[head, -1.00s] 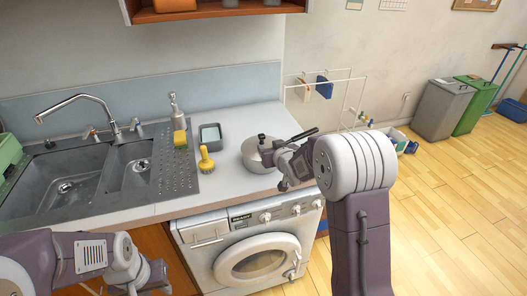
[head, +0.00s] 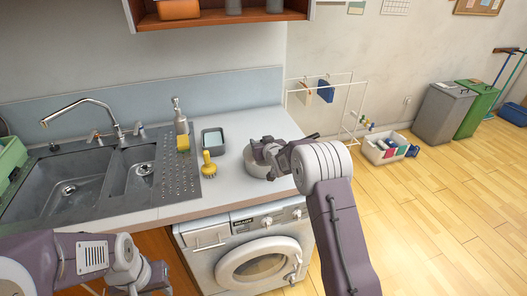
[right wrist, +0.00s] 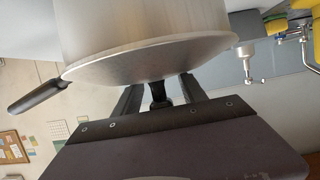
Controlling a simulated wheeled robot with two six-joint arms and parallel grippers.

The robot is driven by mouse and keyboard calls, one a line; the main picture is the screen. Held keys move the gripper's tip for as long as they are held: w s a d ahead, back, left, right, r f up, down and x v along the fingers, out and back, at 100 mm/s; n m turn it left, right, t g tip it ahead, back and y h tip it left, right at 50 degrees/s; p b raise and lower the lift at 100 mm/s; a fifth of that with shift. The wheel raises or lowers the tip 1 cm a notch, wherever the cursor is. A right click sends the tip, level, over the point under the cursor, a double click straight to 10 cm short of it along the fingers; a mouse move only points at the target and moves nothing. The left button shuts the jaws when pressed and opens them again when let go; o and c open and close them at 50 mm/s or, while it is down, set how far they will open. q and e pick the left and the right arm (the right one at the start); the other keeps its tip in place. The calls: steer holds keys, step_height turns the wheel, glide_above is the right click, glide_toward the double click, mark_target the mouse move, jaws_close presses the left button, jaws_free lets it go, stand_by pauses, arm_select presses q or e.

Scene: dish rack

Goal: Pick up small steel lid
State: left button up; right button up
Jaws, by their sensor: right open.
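The small steel lid (right wrist: 150,62) sits on a steel pot (right wrist: 145,25), seen upside down in the right wrist view. Its black knob (right wrist: 160,94) points at my right gripper (right wrist: 160,92). That gripper is open, with one finger on each side of the knob and gaps on both sides. In the head view the right gripper (head: 262,150) is over the pot (head: 257,169) and hides most of the lid. My left gripper (head: 155,276) is low at the bottom left, away from the lid; its jaws are unclear.
The pot's black handle (right wrist: 38,96) sticks out to one side. A yellow brush (head: 208,166), a grey tray (head: 213,141) and a soap dispenser (head: 180,116) stand left of the pot. The sink (head: 75,180) is further left. The counter's front edge is close to the pot.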

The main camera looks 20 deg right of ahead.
steer(key=shift+s+r, duration=0.1)
steer(key=shift+s, duration=0.05)
steer(key=shift+c, duration=0.9)
jaws_close()
steer(key=shift+r, duration=0.35)
steer(key=r, duration=0.2)
steer(key=d+r, duration=0.1)
steer(key=r, duration=0.1)
steer(key=shift+s, duration=0.1)
steer(key=s+d+r+p, duration=0.3)
steer(key=d+r, duration=0.3)
steer(key=d, duration=0.3)
steer(key=shift+s+d+r, duration=0.2)
steer(key=shift+s+d, duration=0.1)
steer(key=shift+s, duration=0.6)
